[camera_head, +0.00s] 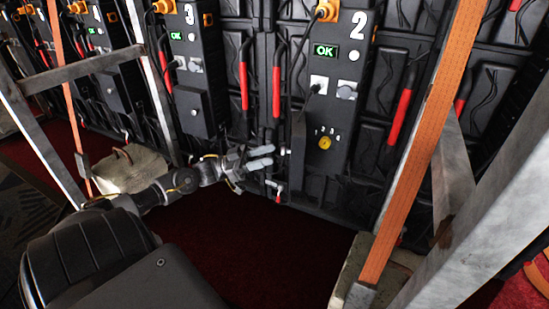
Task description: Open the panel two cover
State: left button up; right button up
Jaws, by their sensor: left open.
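Panel two (342,100) is the tall black box marked 2, with a lit green OK display. Its cover (298,143) stands out from the left side of the panel and shows as a narrow dark plate, swung open. A yellow knob (325,143) with numbers around it is exposed to the right of the cover. My left gripper (272,157) is open and empty, with its fingers pointing right, just left of the cover's lower part. I cannot tell whether the fingertips touch it. My right gripper is not in view.
Panel three (188,60) stands to the left with its cover (195,111) closed. An orange strap (432,130) and metal struts (480,230) cross the right side. Red-handled levers (277,92) hang beside the panels. The dark red carpet (260,250) below is clear.

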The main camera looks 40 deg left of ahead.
aim_at(292, 151)
pick_arm(q)
jog(key=shift+b+x, duration=0.4)
jog(key=shift+x, duration=1.2)
grip_shut()
